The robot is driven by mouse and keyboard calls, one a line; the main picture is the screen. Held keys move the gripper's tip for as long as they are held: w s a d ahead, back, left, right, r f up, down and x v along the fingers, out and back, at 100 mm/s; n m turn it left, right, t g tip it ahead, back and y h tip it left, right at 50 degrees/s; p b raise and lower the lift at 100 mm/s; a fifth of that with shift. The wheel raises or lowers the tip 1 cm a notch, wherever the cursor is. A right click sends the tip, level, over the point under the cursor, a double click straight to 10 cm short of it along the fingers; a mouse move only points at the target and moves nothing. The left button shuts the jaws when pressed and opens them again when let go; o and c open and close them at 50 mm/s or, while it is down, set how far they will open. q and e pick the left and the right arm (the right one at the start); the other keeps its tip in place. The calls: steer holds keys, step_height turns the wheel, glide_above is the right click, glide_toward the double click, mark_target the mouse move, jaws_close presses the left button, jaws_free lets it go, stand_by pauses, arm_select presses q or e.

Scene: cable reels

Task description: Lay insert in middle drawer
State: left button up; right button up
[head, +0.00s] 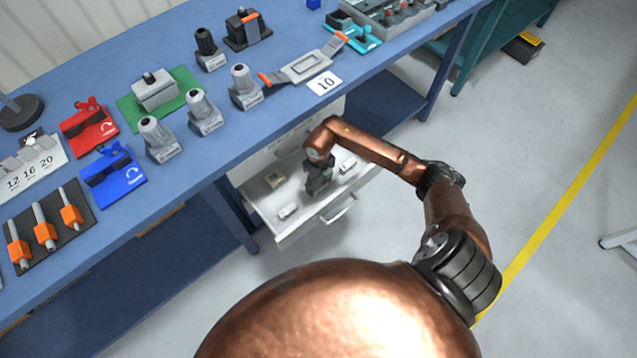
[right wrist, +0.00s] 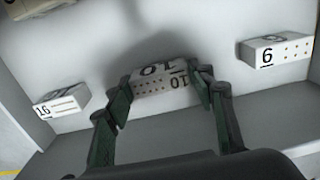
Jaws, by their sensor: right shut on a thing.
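The white insert marked 10 (right wrist: 160,82) is between the fingers of my right gripper (right wrist: 164,76) in the right wrist view, and the gripper is shut on it. Whether the insert rests on the drawer floor or hangs just above it is unclear. In the head view my right gripper (head: 318,182) reaches down into an open white drawer (head: 300,230) under the bench, and it hides the insert there. I cannot tell which drawer of the stack this is. My left gripper is not in view.
In the drawer, inserts marked 16 (right wrist: 62,103) and 6 (right wrist: 280,50) lie either side of the held one. The blue bench (head: 240,130) overhangs the drawer's rear. A drawer handle (head: 339,209) sticks out in front.

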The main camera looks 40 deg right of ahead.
mark_target(319, 185)
steer(key=o, duration=1.3)
steer(key=shift+c, duration=0.2)
steer(key=shift+r, duration=0.25)
step_height(319, 185, up, 7)
steer(key=shift+r, duration=0.1)
